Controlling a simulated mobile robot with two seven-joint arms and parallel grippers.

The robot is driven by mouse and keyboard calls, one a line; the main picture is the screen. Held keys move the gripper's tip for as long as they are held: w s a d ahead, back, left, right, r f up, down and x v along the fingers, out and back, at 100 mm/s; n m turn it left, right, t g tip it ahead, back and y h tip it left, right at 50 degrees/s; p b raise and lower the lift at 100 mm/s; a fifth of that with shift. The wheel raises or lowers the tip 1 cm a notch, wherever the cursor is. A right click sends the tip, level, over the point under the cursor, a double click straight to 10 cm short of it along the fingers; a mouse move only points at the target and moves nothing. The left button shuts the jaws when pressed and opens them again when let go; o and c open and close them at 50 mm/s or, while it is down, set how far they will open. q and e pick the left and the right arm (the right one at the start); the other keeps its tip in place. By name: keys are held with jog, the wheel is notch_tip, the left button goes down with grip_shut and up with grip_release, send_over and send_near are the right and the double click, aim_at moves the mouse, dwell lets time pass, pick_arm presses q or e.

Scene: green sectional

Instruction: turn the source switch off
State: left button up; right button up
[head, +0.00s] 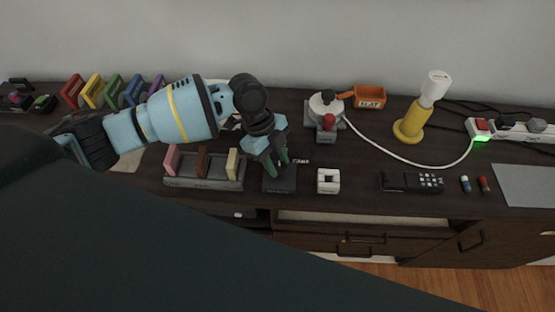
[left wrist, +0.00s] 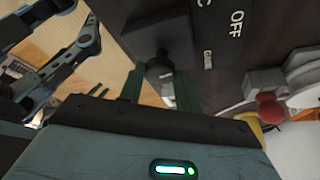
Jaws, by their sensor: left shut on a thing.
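The source switch is a dark box (head: 280,184) on the cabinet top, just right of the grey rack. In the left wrist view its dark panel (left wrist: 222,75) fills the upper middle, with the word OFF and part of another label showing. A black lever (left wrist: 160,60) stands out from the panel. My left gripper (head: 277,164) reaches down over the box. In the left wrist view its green fingers (left wrist: 160,88) stand on either side of the lever and are shut on it. The lever's tip is partly hidden between them. My right gripper is not clearly seen.
A grey rack (head: 205,183) with upright pieces stands left of the box. A white block (head: 328,181) stands close on its right.

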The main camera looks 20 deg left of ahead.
pick_arm(q)
jog(key=shift+w+m+g+b, duration=0.1)
jog(key=shift+m+g+b, duration=0.3)
jog(key=shift+m, duration=0.7)
pick_arm(e)
jog(key=shift+s+f, duration=0.25)
jog(key=shift+f, duration=0.3)
jog(key=shift+s, duration=0.2)
pick_arm(q)
jog(key=o, duration=1)
jog(key=shift+y, duration=0.3)
jog(key=shift+c, duration=0.2)
pick_arm(e)
jog(key=shift+s+f, duration=0.1)
pick_arm(q)
jog(key=shift+r, duration=0.1)
jog(key=v, duration=0.7)
jog(key=shift+a+r, duration=0.15)
jog(key=shift+r, duration=0.15)
pick_arm(e)
jog(key=shift+w, duration=0.3)
